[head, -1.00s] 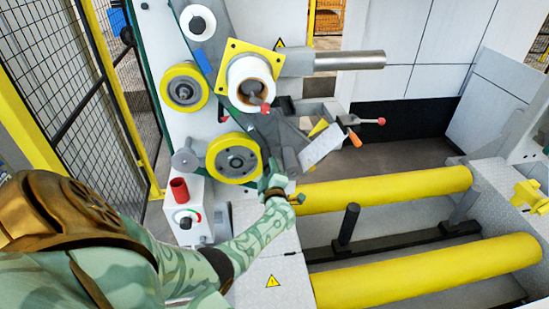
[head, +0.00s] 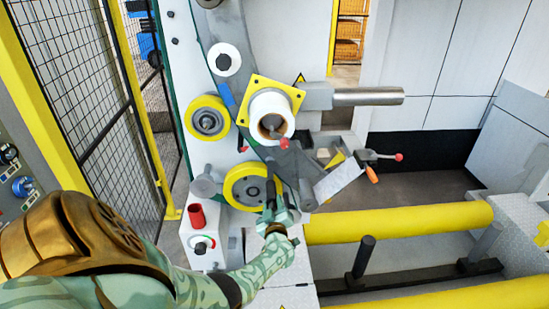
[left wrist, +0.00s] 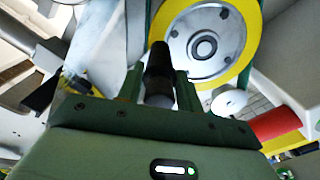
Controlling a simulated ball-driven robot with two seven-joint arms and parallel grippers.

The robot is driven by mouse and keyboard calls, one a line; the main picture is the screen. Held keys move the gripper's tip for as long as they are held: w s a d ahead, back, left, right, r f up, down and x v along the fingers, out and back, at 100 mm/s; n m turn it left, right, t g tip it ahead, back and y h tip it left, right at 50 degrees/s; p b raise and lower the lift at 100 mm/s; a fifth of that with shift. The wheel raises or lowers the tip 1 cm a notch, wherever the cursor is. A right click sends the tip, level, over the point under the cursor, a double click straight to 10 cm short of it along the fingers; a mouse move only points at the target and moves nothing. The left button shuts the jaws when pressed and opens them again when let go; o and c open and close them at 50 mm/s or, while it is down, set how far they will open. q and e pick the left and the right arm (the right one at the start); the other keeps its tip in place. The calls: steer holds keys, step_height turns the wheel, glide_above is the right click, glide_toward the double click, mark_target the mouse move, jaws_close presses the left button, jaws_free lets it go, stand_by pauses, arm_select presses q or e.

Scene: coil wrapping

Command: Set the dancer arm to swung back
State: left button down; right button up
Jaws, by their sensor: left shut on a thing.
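My left gripper (head: 270,209) is at the right part of the lower yellow wheel (head: 238,184) in the head view. It is shut on a dark handle (head: 270,189), which stands up between its fingers. The handle also shows in the left wrist view (left wrist: 158,65), in front of the yellow-rimmed wheel (left wrist: 246,42). I take the handle to be the dancer arm's; how it joins the arm is hidden behind the gripper and wheel. My right gripper is not in view.
A white film roll (head: 268,113) on a yellow plate sits above. A red-knobbed lever (head: 385,156) and a grey post (head: 306,193) are to the right. A red cylinder (head: 196,215) stands left on a white box. Yellow rollers (head: 410,221) lie at front right.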

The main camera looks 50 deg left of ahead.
arm_select(q)
steer(key=shift+s+f, duration=0.15)
steer(key=c, duration=1.2)
jaws_free()
steer(key=shift+a, duration=0.1)
steer(key=shift+o, duration=0.2)
steer(key=p+v, duration=0.6)
steer(key=v, duration=1)
steer(key=shift+d+p, duration=0.25)
steer(key=shift+p, duration=0.1)
steer(key=shift+s, duration=0.1)
